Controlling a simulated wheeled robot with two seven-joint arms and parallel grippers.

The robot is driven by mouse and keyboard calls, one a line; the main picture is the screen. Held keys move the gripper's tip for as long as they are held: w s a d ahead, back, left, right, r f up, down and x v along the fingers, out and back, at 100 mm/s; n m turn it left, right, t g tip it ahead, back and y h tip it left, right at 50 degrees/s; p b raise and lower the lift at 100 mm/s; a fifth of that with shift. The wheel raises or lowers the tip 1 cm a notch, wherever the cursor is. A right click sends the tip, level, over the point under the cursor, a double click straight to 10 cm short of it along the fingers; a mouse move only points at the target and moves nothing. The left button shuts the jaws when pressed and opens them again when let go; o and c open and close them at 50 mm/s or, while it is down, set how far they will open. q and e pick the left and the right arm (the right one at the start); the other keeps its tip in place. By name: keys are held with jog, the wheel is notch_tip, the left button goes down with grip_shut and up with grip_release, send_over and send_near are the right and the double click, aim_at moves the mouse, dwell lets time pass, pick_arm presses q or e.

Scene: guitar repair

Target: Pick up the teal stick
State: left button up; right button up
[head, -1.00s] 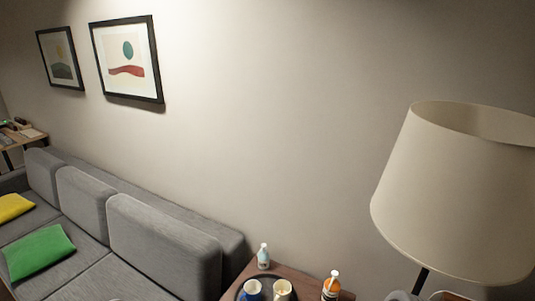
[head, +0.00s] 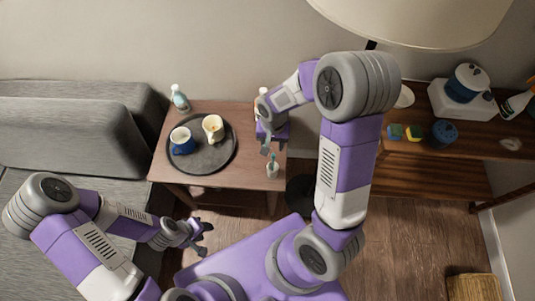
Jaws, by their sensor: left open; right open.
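A small teal stick (head: 273,158) stands in a small pale cup (head: 272,170) near the front right corner of the wooden side table (head: 255,180). My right gripper (head: 268,149) is over the table's right side, just behind and above the stick, pointing down towards it. It is open and looks empty; I cannot tell whether a finger touches the stick. My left gripper (head: 206,238) is open and empty, low in front of the table, away from the stick.
A dark round tray (head: 205,165) on the table holds a blue cup (head: 182,141) and a cream mug (head: 213,128). A spray bottle (head: 180,98) stands behind it. A grey sofa (head: 75,145) is left, a wooden shelf (head: 430,175) right, a lampshade (head: 420,15) above.

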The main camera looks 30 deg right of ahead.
aim_at(274, 155)
jog(key=shift+s+f+b, duration=0.2)
jog(key=shift+f, duration=0.45)
jog(key=shift+s+f+b, duration=0.15)
jog(key=shift+f+b, duration=0.05)
jog(key=shift+f, duration=0.4)
notch_tip(274, 155, down, 4)
jog(key=shift+s+r+b, duration=0.15)
jog(key=shift+b, duration=0.7)
jog(key=shift+f, duration=0.5)
jog(key=shift+r, duration=0.1)
jog(key=shift+c, duration=0.2)
grip_shut()
